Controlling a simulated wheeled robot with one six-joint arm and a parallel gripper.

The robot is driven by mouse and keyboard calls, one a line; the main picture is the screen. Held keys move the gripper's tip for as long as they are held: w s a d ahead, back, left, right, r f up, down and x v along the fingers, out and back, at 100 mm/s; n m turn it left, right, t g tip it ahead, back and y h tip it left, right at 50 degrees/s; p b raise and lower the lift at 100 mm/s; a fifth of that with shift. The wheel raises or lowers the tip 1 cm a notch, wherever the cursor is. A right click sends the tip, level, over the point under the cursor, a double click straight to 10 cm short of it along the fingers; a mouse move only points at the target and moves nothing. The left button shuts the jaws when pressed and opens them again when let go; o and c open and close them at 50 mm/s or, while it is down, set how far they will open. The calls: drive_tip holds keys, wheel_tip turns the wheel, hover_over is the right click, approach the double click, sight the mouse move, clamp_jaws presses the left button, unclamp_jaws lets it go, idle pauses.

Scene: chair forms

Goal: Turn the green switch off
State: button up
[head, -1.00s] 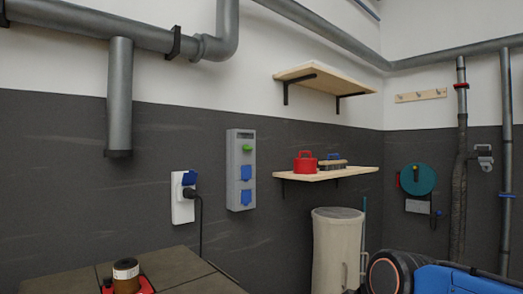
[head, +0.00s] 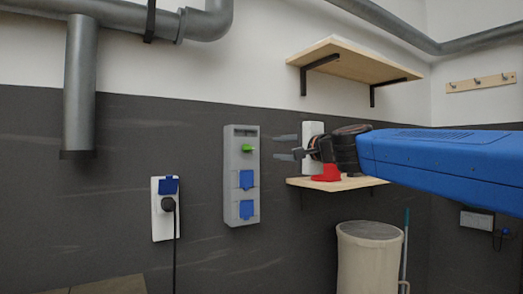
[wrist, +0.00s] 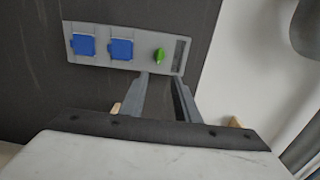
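The green switch (head: 247,148) is a small knob near the top of a tall grey wall panel (head: 232,200). In the head view it lies crosswise to the panel's long side. My gripper (head: 284,147) is just to the right of the panel, its two grey fingers apart and pointing left, with nothing between them. In the wrist view the panel lies sideways, and the green switch (wrist: 159,55) is just beyond the fingertips (wrist: 160,80). The gripper is open and I see no contact with the switch.
Two blue-covered sockets (head: 246,180) sit below the switch on the panel. A white wall socket (head: 164,225) with a plug and cable is to the left. A lower shelf (head: 350,183) with a red item (head: 327,174) is behind my arm. A bin (head: 369,255) stands below.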

sight(250, 148)
drive_tip(key=x, duration=1.7)
drive_tip(key=shift+a, duration=0.1)
clamp_jaws()
